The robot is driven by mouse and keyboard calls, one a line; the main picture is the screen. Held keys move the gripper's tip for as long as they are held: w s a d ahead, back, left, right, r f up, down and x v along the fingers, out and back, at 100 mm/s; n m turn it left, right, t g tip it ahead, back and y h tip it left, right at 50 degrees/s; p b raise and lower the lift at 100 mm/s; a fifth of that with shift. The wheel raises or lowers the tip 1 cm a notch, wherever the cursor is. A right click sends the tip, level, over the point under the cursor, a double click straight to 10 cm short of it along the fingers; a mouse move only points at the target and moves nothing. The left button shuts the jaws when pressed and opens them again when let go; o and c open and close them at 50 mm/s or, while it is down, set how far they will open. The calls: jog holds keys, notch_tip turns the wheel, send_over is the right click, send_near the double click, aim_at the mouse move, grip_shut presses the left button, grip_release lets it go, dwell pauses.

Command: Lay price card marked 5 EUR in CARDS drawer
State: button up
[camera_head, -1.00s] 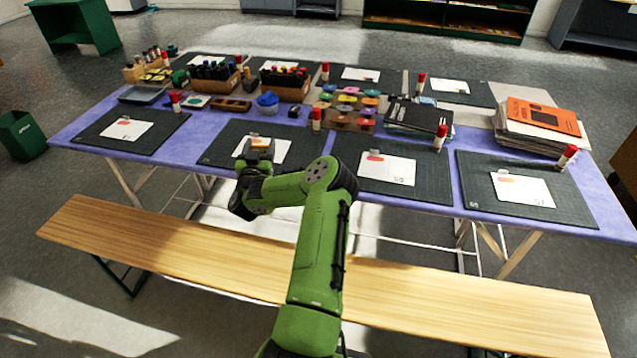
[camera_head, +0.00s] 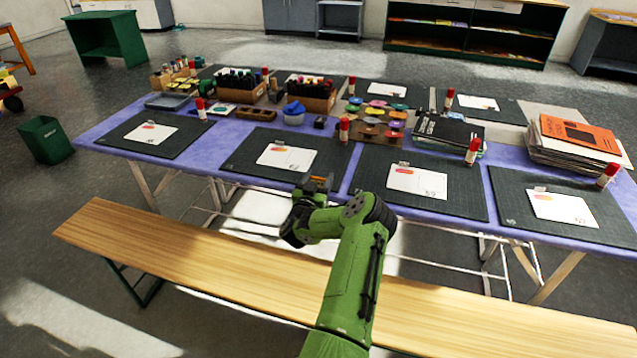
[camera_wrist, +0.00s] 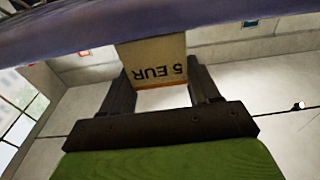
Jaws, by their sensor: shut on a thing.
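The price card marked 5 EUR (camera_wrist: 155,62) shows upside down in the wrist view, between the two dark fingers of my gripper (camera_wrist: 162,85). My gripper is shut on it. In the head view my gripper (camera_head: 318,184) is at the front edge of the purple table, beside the second dark mat from the left; the card there is too small to make out clearly. I cannot pick out a drawer marked CARDS in any view.
The purple table (camera_head: 222,152) holds dark mats (camera_head: 245,152) with white sheets, red-capped glue sticks, marker boxes (camera_head: 312,98) and stacked papers (camera_head: 572,145). A wooden bench (camera_head: 200,250) stands in front. A dark green shelf (camera_head: 465,38) and grey cabinets (camera_head: 290,14) stand at the back.

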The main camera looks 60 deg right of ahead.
jog(key=shift+f, duration=0.1)
jog(key=o, duration=1)
jog(key=shift+a+r, duration=0.1)
jog(key=shift+r, duration=0.15)
jog(key=s+a+f+p, duration=0.1)
jog(key=s+a+p, duration=0.1)
jog(key=a, duration=0.9)
jog(key=shift+a+p, duration=0.35)
jog(key=shift+p, duration=0.35)
